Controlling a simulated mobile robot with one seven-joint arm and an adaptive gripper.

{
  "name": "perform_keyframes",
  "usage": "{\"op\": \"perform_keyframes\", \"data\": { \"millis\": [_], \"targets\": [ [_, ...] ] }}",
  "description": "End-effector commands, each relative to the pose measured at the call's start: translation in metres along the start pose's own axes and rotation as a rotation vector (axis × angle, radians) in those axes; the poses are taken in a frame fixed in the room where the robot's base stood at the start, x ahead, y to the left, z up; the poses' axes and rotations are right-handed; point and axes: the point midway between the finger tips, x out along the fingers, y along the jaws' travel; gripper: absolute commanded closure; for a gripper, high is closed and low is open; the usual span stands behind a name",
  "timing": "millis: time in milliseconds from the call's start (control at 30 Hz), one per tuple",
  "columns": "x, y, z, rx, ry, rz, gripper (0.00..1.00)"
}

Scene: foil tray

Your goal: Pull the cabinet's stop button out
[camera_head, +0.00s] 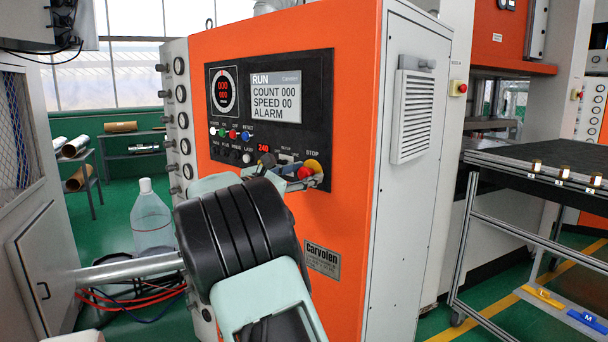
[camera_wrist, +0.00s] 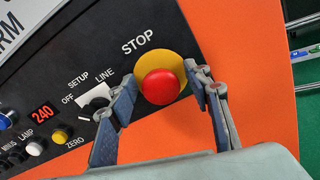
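The orange cabinet (camera_head: 340,240) has a black control panel on its front. The red stop button (camera_wrist: 161,87) sits on a yellow disc below the word STOP, at the panel's lower right; in the head view the button (camera_head: 304,173) is partly hidden by my gripper. My gripper (camera_wrist: 158,90) is open, one finger at each side of the button in the wrist view. The right finger overlaps the disc's edge in the picture. I cannot tell whether either finger touches the button. In the head view my gripper (camera_head: 297,181) is close to the panel.
A selector knob (camera_wrist: 96,101) marked OFF, SETUP and LINE is left of the gripper. The panel also has a display (camera_head: 276,97), a red 240 readout and several small buttons. A clear bottle (camera_head: 152,222) stands left. A cart (camera_head: 540,160) is at the right.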

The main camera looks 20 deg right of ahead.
Motion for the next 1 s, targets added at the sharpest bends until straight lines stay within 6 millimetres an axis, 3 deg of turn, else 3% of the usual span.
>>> {"op": "perform_keyframes", "data": {
  "millis": [33, 400, 967, 1000],
  "targets": [
    [0.000, 0.000, 0.000, 0.000, 0.000, 0.000, 0.63],
    [0.000, 0.000, 0.000, 0.000, 0.000, 0.000, 1.00],
    [-0.016, 0.000, -0.001, -0.001, 0.002, 0.000, 1.00],
    [-0.016, 0.000, -0.001, -0.001, 0.002, 0.000, 0.70]
  ]
}}
